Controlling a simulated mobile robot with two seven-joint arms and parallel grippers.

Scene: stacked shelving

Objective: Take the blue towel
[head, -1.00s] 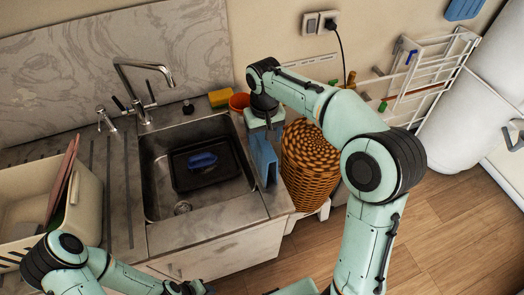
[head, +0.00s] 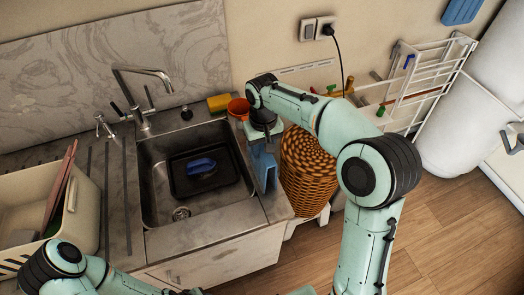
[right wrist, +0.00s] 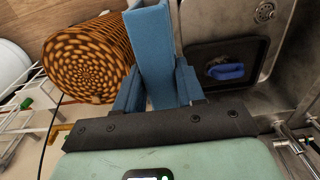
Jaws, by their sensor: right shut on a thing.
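The blue towel (head: 264,172) hangs at the right edge of the sink counter, below my right gripper (head: 262,142). In the right wrist view the towel (right wrist: 152,55) is a folded blue strip standing out between the two fingers of my right gripper (right wrist: 158,92). That gripper is shut on the towel. In the head view my right wrist hides the towel's top. My left arm lies at the bottom left of the head view, and its fingers are out of the picture.
The sink (head: 158,203) holds a black tray (head: 180,184) with a blue item (head: 201,166). A wicker basket (head: 308,172) stands close right of the towel. An orange pot (head: 238,107) and yellow sponge (head: 218,102) are behind. A white rack (head: 425,85) stands further right.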

